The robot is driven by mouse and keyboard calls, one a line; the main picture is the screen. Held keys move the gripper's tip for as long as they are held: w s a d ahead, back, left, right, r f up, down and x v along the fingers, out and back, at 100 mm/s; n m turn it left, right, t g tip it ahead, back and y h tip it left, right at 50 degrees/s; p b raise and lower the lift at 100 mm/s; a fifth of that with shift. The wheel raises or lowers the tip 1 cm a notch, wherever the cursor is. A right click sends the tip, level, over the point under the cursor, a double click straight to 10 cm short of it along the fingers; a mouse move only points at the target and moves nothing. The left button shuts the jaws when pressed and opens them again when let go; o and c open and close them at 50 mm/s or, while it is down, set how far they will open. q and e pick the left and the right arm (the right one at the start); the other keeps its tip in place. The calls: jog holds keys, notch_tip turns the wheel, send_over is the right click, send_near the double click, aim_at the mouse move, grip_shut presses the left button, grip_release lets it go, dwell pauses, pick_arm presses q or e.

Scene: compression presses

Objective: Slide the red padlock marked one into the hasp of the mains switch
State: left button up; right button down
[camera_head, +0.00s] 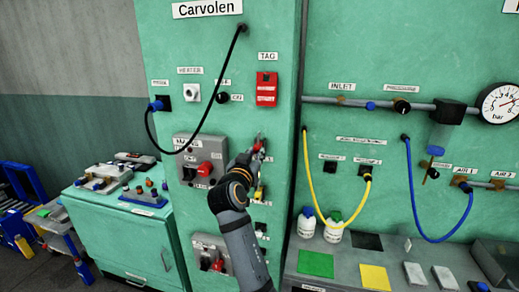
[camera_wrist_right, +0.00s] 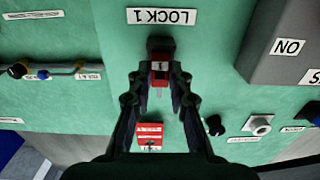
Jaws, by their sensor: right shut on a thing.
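The red padlock (camera_wrist_right: 160,76) marked 1 sits between the fingertips of my right gripper (camera_wrist_right: 160,84), just by the LOCK 1 label (camera_wrist_right: 161,17) on the green panel. My right gripper (camera_head: 257,156) is shut on it; it also shows in the head view, where the fingers hide most of the padlock. Whether the padlock still touches its holder is unclear. The mains switch (camera_head: 187,147) is a grey box with a red handle (camera_head: 205,169), left of my right gripper. Its hasp is hard to make out. My left gripper is not in view.
A red tag (camera_head: 266,89) hangs above my right gripper. A black cable (camera_head: 199,122) loops in front of the panel above the mains switch. Another grey box with a red handle (camera_head: 212,262) is lower down. A green cabinet (camera_head: 115,240) with parts on top stands left.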

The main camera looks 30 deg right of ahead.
jog(key=shift+b+v, duration=0.5)
jog(key=shift+v, duration=0.9)
jog(key=shift+a, duration=0.15)
jog(key=shift+a, duration=0.1)
